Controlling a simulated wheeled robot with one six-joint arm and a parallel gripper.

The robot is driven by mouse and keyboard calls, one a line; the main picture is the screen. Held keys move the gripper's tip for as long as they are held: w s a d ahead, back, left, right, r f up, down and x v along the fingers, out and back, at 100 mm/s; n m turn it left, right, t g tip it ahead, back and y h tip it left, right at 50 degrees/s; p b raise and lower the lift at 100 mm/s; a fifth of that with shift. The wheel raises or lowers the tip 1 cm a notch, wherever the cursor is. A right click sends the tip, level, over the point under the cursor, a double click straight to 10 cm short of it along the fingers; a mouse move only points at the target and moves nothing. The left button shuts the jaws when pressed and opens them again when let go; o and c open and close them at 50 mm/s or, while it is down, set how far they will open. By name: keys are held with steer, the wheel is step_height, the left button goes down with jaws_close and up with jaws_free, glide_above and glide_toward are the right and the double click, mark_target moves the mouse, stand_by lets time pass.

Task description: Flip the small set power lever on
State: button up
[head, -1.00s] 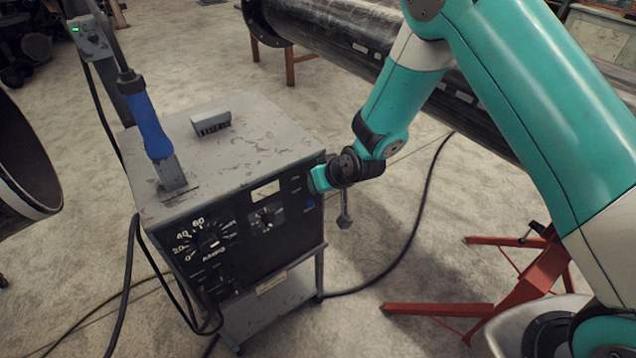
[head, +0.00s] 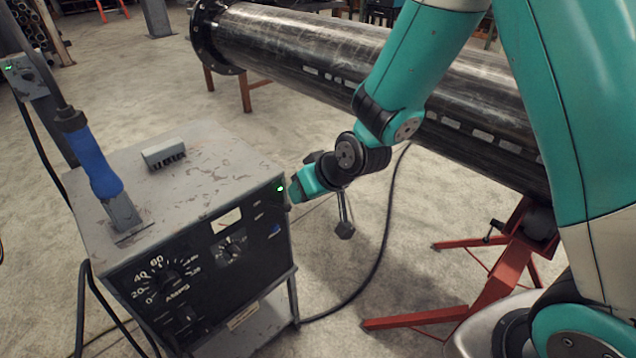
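The small set is a grey, scuffed power unit (head: 190,200) with a black front panel, at left in the head view. The panel carries an amps dial (head: 172,277), a pale meter (head: 226,221) and a smaller dial (head: 231,249). A small green light (head: 280,188) glows at the panel's upper right corner. I cannot make out the power lever; it is too small or hidden by my gripper. My teal gripper (head: 297,190) is just right of the green light, close to the panel's right edge. I cannot tell whether it touches, or whether its fingers are open.
A large black flanged pipe (head: 290,45) lies behind my arm on red stands (head: 490,290). A black cable (head: 380,255) runs across the floor.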

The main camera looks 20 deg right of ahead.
steer(key=shift+v, duration=2.55)
steer(key=s+a+r+n+g, duration=0.1)
steer(key=s+r+n+g, duration=0.1)
steer(key=s+r, duration=0.4)
steer(key=s+r+n+g, duration=0.2)
steer(key=s+r+g, duration=0.2)
steer(key=s, duration=1.1)
step_height(320, 180, up, 2)
steer(key=shift+s+a+r+g, duration=0.2)
steer(key=shift+s+a+g, duration=0.1)
steer(key=shift+a, duration=0.05)
